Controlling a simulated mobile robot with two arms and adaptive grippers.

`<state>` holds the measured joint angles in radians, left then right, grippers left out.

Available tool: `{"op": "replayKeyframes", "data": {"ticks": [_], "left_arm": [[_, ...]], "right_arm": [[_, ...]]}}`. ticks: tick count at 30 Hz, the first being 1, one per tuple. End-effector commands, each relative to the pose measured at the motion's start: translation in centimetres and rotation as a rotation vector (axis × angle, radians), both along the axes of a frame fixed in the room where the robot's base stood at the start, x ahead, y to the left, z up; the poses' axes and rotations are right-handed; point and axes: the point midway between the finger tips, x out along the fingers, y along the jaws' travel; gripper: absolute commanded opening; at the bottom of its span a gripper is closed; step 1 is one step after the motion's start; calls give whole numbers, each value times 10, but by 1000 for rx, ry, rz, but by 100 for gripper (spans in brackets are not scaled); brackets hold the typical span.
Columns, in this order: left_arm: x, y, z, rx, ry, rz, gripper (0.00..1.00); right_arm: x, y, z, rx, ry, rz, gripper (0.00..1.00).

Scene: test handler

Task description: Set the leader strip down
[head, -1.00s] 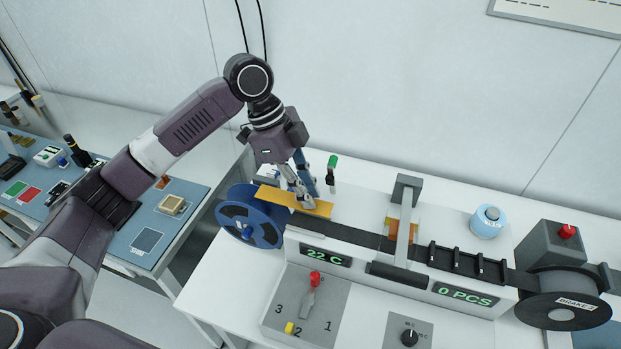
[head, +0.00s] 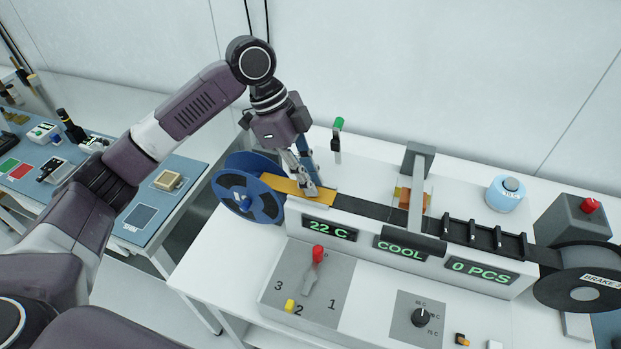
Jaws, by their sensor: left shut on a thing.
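The leader strip (head: 284,186) is a flat orange-yellow band at the left end of the machine's track, between the blue reel (head: 247,190) and the dark tape (head: 365,209). My left gripper (head: 308,190) is shut on its right part, from above. The strip lies low, level with the track's start; I cannot tell whether its underside touches the track. Its left end reaches over the reel. My right gripper is not in view.
A green-topped lever (head: 337,138) stands behind the track. A grey press frame (head: 416,180) spans the tape. A red-handled lever (head: 317,262) stands on the front panel. A blue round container (head: 505,194) sits behind, and a black reel (head: 580,280) is at right.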

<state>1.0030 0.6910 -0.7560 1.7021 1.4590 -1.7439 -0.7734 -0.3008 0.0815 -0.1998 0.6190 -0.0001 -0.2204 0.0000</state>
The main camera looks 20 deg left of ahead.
Motion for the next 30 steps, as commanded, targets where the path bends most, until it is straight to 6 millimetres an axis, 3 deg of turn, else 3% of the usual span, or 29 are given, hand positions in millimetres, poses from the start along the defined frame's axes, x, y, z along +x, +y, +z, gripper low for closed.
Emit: {"op": "replayKeyframes", "data": {"ticks": [15,16,18,30], "left_arm": [[0,0,-2,0,0,0,0],[0,0,-2,0,0,0,16],[0,0,-2,1,0,0,21],[0,0,-2,0,0,0,21]], "right_arm": [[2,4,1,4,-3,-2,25],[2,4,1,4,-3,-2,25],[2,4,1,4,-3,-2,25],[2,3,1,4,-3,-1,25]]}}
